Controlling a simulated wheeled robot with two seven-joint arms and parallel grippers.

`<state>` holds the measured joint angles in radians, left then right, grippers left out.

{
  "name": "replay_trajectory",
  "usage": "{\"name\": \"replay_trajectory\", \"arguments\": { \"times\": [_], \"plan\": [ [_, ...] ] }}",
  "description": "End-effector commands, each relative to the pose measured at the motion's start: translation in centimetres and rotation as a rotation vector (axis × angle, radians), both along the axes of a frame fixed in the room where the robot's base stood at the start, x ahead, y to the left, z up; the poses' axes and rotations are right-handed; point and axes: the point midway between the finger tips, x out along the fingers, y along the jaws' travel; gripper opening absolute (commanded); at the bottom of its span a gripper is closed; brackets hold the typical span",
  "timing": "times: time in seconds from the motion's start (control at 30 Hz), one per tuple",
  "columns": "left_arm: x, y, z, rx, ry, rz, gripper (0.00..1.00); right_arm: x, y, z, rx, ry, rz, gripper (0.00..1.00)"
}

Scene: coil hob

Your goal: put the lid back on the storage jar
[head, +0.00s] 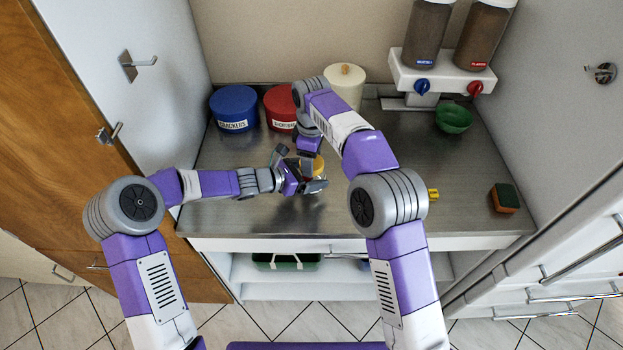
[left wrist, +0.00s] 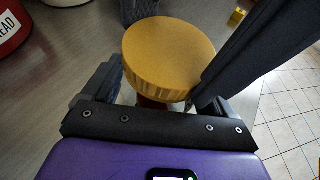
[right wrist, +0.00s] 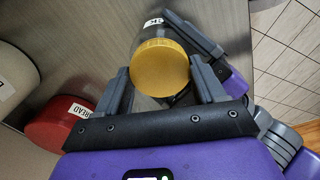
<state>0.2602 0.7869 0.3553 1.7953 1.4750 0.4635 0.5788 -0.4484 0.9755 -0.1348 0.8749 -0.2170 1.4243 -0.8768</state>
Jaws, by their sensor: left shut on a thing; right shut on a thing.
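The storage jar (right wrist: 153,32) is dark, with a white label partly visible in the right wrist view. Its round yellow lid (right wrist: 160,68) is at its mouth end; I cannot tell whether it is seated or slightly apart. The lid also shows in the left wrist view (left wrist: 168,50) and, partly covered, in the head view (head: 319,163). My left gripper (head: 303,171) is shut on the jar body, below the lid. My right gripper (head: 308,149) comes from behind and above and is shut on the lid, its fingers on opposite sides; its tips are mostly hidden in the head view.
Behind stand a blue canister (head: 234,104), a red canister (head: 280,104) and a cream jar (head: 346,82). To the right are a dispenser (head: 441,73), a green bowl (head: 454,119), a small yellow object (head: 433,195) and a sponge (head: 505,198). The counter's right-middle is fairly clear.

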Motion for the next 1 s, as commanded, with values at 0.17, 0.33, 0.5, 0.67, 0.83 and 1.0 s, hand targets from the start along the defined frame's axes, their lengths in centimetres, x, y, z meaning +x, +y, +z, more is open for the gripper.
{"name": "replay_trajectory", "arguments": {
  "times": [0.17, 0.33, 0.5, 0.67, 0.83, 1.0],
  "plan": [
    [0.0, 0.0, 0.0, 0.000, -0.001, 0.000, 0.01, 0.0, 0.0, 0.0, 0.001, 0.000, -0.001, 0.32],
    [0.0, 0.0, 0.0, 0.000, -0.001, 0.000, 0.01, 0.0, 0.0, 0.0, 0.001, 0.000, 0.000, 0.86],
    [0.0, 0.0, 0.0, 0.000, 0.000, 0.001, 0.01, -0.1, 0.1, 0.0, 0.002, 0.003, 0.002, 0.94],
    [0.1, 0.0, 0.0, 0.000, 0.000, 0.002, 0.01, -0.1, 0.2, 0.2, 0.003, 0.003, 0.003, 0.94],
    [0.0, 0.0, 0.0, 0.001, 0.001, 0.001, 0.01, -0.1, 0.3, 2.5, 0.006, 0.000, 0.005, 0.94],
    [0.0, 0.0, 0.0, 0.001, 0.001, 0.000, 0.01, 0.0, 0.2, 4.3, 0.004, -0.001, 0.003, 0.94]
  ]
}}
